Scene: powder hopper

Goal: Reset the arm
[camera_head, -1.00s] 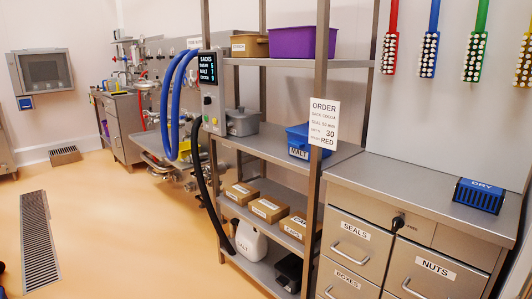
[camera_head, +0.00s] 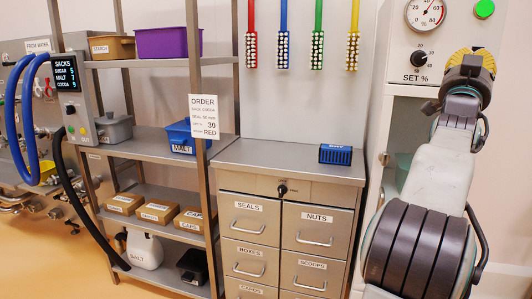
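My arm (camera_head: 432,178) stands at the right side of the head view. A wide section with dark ribs is lowest, a white link rises above it, and a dark joint with a yellow and black top (camera_head: 470,66) is at the upper end. No gripper fingers can be made out, so I cannot see what my gripper does or holds. The arm appears in front of a pale cabinet with a dial gauge (camera_head: 426,13) and hides part of it.
A steel shelf rack (camera_head: 150,147) holds bins, boxes and a white salt jug (camera_head: 143,250). A steel drawer cabinet (camera_head: 290,158) carries a blue "DRY" block (camera_head: 335,155). Coloured brushes hang above it. Orange floor shows at lower left.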

